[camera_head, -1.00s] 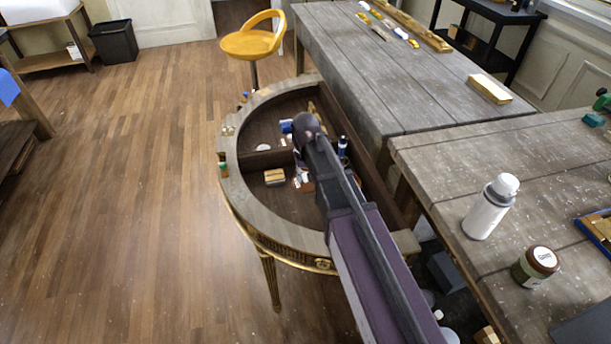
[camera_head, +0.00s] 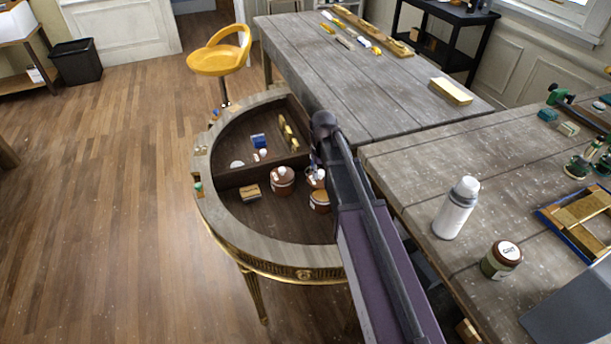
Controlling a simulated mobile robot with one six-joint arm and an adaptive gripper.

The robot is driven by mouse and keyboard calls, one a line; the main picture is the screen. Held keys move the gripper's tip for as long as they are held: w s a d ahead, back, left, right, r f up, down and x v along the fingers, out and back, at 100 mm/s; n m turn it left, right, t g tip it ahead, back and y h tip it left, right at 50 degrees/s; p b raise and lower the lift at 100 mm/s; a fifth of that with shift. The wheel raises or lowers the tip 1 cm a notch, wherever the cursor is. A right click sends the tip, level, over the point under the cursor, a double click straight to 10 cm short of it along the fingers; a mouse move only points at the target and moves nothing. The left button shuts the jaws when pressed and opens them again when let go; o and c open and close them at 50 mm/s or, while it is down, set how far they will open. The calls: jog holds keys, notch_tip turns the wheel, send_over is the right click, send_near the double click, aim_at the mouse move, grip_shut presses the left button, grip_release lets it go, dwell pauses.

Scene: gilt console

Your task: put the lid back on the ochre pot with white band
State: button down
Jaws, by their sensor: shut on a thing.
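The ochre pot with white band (camera_head: 319,203) stands in the front compartment of the half-round gilt console (camera_head: 222,216), close to my arm. A redder brown pot (camera_head: 282,184) with a white top stands to its left. My gripper (camera_head: 316,168) hangs down at the end of my arm, just above and behind the ochre pot, partly hidden by the arm. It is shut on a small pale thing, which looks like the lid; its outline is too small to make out. I cannot tell whether it touches the pot.
A wood block (camera_head: 251,191) lies in front. A yellow stool (camera_head: 218,62) stands behind.

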jog(key=shift+w+d+r, duration=0.1)
jog(key=shift+d+r, duration=0.05)
jog(key=shift+d, duration=0.45)
jog(key=shift+f+b, duration=3.15)
jog(key=shift+f, duration=0.05)
jog(key=shift+f, duration=0.2)
dwell(0.6)
jog(key=shift+c, duration=1.7)
grip_release()
